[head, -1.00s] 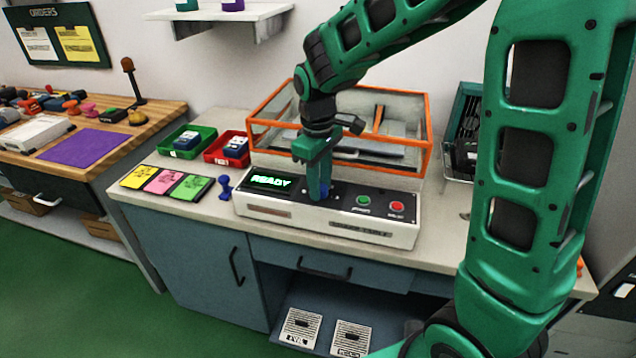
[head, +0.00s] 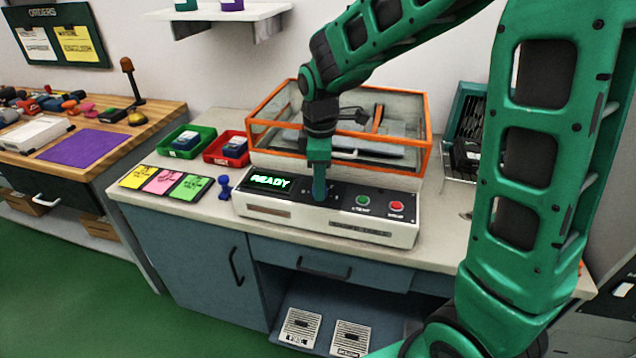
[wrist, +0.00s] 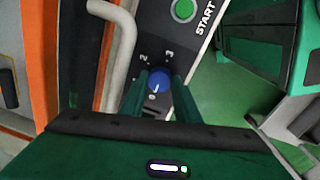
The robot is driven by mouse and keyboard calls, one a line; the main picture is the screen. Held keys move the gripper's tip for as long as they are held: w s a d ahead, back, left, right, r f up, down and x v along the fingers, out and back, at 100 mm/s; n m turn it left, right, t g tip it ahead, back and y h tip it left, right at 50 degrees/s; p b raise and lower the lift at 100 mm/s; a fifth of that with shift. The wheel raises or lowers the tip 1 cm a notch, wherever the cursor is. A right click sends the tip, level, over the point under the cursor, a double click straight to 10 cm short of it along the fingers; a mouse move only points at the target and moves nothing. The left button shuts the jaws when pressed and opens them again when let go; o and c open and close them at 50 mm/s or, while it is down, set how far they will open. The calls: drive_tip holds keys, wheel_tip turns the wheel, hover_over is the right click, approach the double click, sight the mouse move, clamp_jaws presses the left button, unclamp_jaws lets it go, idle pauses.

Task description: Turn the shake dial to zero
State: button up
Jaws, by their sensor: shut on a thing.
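The shake dial (wrist: 159,80) is a blue round knob on the black panel of the shake table's control box (head: 270,212). In the wrist view the marks 2 and 3 show on the panel beyond it. My gripper (wrist: 159,90) is shut on the dial, with one green finger on each side. In the head view my gripper (head: 319,198) points straight down at the panel and hides the dial. The green START button (wrist: 183,10) also shows as a green button in the head view (head: 362,200). The display (head: 270,181) reads READY.
An orange-framed clear enclosure (head: 425,155) stands behind the panel. A red button (head: 396,206) is at the panel's right. A blue figure-like piece (head: 224,187), coloured cards (head: 163,181), a green bin (head: 168,149) and a red bin (head: 210,155) lie to the left.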

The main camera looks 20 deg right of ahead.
drive_tip(key=shift+w+d+r, duration=0.1)
drive_tip(key=shift+w+r, duration=0.05)
drive_tip(key=shift+w, duration=0.05)
drive_tip(key=o, duration=0.8)
drive_tip(key=shift+c, duration=0.2)
wheel_tip(320, 180, up, 11)
drive_tip(key=shift+s+f, duration=0.2)
drive_tip(key=shift+s, duration=0.15)
drive_tip(key=s+d+f+m, duration=0.2)
drive_tip(key=s+d+m, duration=0.7)
drive_tip(key=s+d, duration=0.35)
drive_tip(key=s+d+f+m, duration=0.2)
drive_tip(key=s+m, duration=0.3)
drive_tip(key=s, duration=0.2)
drive_tip(key=s+d+f+m+g, duration=0.1)
drive_tip(key=s+d+f+m, duration=0.1)
drive_tip(key=s+m, duration=0.3)
drive_tip(key=s+d, duration=0.1)
drive_tip(key=s, duration=0.1)
drive_tip(key=shift+s+d+f+m+y, duration=0.2)
drive_tip(key=shift+s+d+m+y, duration=0.1)
drive_tip(key=shift+s+m, duration=0.1)
